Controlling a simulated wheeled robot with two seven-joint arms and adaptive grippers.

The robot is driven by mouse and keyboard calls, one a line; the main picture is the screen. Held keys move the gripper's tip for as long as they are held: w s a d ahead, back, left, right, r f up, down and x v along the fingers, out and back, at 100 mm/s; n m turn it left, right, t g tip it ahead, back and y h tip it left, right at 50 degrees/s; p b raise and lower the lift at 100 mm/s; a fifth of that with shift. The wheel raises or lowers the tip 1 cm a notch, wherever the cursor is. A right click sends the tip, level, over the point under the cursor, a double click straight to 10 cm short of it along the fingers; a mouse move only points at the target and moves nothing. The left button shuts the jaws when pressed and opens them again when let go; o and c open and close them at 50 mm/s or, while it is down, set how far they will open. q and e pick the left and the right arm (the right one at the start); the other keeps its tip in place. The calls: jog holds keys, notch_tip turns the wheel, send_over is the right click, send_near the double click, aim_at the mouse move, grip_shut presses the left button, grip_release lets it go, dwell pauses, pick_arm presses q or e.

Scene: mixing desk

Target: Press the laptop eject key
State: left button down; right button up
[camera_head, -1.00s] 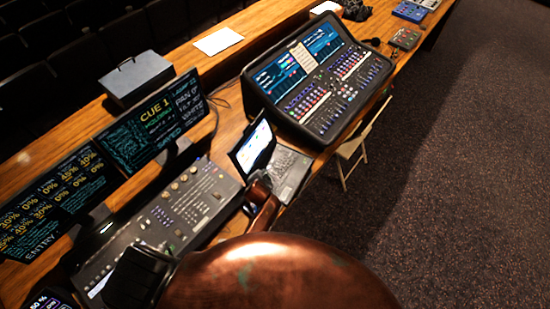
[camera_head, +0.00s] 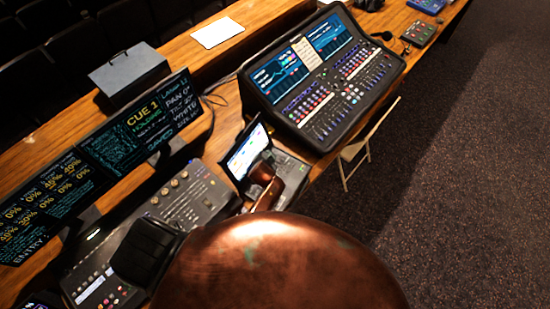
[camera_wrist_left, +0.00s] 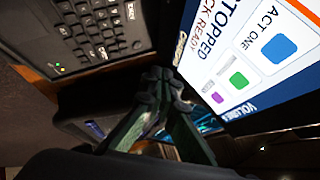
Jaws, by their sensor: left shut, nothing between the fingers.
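The open laptop shows a lit screen (camera_head: 246,150) and a dark keyboard half (camera_head: 293,176) at the centre of the head view. In the left wrist view its keyboard (camera_wrist_left: 95,32) is at upper left and its screen (camera_wrist_left: 250,50) at upper right, with a blue, a green and a purple icon. My left gripper (camera_wrist_left: 157,80) is shut and empty, its tips pictured between keyboard and screen. In the head view this gripper (camera_head: 266,158) is in front of the screen and hides part of the keyboard. I cannot make out the eject key or tell whether the tips touch anything.
A large mixing console (camera_head: 322,78) stands beyond the laptop. A lighting desk (camera_head: 180,200) and monitors (camera_head: 140,125) stand to its left. A grey box (camera_head: 128,70) is on the rear ledge. A folding chair (camera_head: 362,150) is by the desk's right edge, with open carpet beyond.

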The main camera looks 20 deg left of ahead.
pick_arm(q)
notch_tip(320, 180, down, 7)
jog(key=b, duration=0.6)
jog(key=shift+d+f, duration=0.1)
jog(key=shift+f+b, duration=0.55)
jog(key=shift+b, duration=0.15)
jog(key=shift+f, duration=0.1)
jog(key=shift+f, duration=0.1)
dwell(0.9)
jog(key=shift+f, duration=0.3)
